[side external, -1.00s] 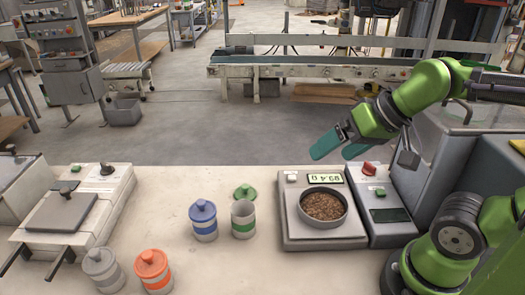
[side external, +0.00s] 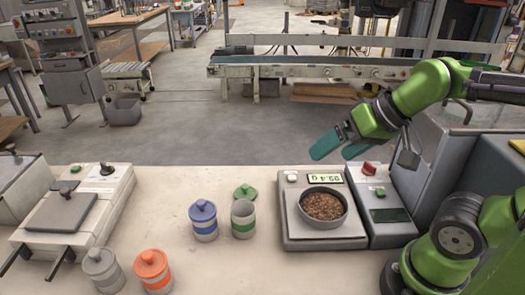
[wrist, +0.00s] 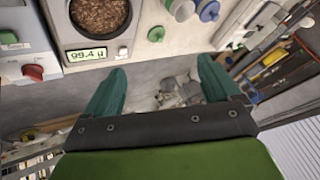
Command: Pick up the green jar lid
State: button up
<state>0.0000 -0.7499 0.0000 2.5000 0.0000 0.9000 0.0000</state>
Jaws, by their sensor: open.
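The green jar lid (side external: 245,192) lies on the table just behind an open jar with a green band (side external: 243,219). In the wrist view the green lid (wrist: 156,34) shows near the top, beside the open jar (wrist: 181,9). My gripper (side external: 333,150) is open and empty, raised behind the scale and to the right of the lid, well apart from it. Its two teal fingers (wrist: 160,82) are spread wide in the wrist view, with nothing between them but the background beyond.
A scale (side external: 292,225) bears a bowl of brown pellets (side external: 323,206). A blue-lidded jar (side external: 203,220) stands left of the open jar. An orange-lidded jar (side external: 153,271) and a grey jar (side external: 103,269) stand at front left. A sealer (side external: 62,212) is at left. Table between is clear.

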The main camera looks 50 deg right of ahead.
jog(key=shift+o, duration=1)
jog(key=n+g+h, duration=0.2)
jog(key=n+g, duration=0.5)
jog(key=n, duration=0.9)
send_over(246, 186)
notch_tip(246, 186, down, 8)
notch_tip(246, 186, down, 16)
jog(key=shift+f, duration=0.15)
